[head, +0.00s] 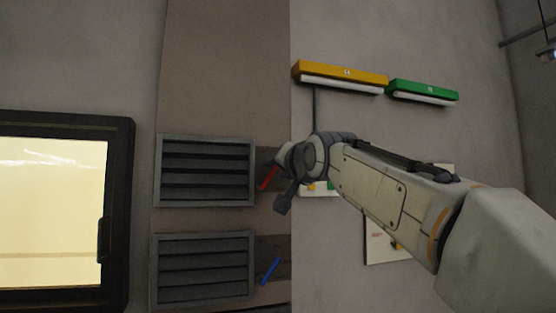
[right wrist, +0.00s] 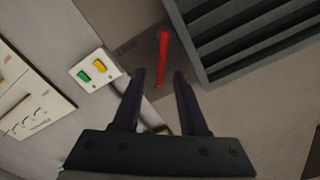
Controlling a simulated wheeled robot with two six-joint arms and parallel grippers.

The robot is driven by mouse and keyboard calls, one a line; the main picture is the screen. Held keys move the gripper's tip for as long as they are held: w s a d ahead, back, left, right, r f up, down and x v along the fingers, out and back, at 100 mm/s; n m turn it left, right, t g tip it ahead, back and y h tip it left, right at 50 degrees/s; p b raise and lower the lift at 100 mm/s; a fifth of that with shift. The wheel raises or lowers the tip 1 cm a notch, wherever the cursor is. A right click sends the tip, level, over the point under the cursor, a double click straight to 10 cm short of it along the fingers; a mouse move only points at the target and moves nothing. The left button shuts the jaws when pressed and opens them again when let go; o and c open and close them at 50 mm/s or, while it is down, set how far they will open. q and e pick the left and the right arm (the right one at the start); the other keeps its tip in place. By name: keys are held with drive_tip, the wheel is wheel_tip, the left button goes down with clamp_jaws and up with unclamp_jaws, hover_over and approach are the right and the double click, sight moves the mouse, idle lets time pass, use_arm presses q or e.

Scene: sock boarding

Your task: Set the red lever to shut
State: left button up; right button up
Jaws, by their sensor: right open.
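The red lever (head: 268,177) sits on a dark plate just right of the upper grey louvred vent (head: 206,171) in the head view. It slants, its upper end leaning right. In the right wrist view the red lever (right wrist: 163,57) stands beyond the fingertips, roughly in line with the gap between them. My right gripper (head: 284,182) is beside the lever in the head view, partly covering its plate. In the right wrist view the right gripper (right wrist: 160,75) is open and empty, its two dark fingers apart. I cannot tell whether a finger touches the lever. My left gripper is not in view.
A blue lever (head: 270,270) is beside the lower vent (head: 203,270). A white switch box (right wrist: 95,70) with green and yellow buttons is close to the right gripper. Yellow (head: 340,74) and green (head: 423,92) lamps are above. A lit window (head: 122,200) is at left.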

drive_tip(key=shift+w+a, duration=0.1)
drive_tip(key=shift+w, duration=0.1)
clamp_jaws()
drive_tip(key=n, duration=0.2)
drive_tip(key=a+n, duration=0.1)
drive_tip(key=shift+s+a+r, duration=0.1)
drive_tip(key=shift+s+r, duration=0.1)
drive_tip(key=shift+r, duration=0.05)
drive_tip(key=shift+s+a+r+n, duration=0.1)
drive_tip(key=shift+a+n, duration=0.25)
drive_tip(key=shift+n, duration=0.65)
drive_tip(key=shift+s+a+n, duration=0.1)
drive_tip(key=shift+a+n, duration=0.2)
drive_tip(key=shift+n, duration=0.7)
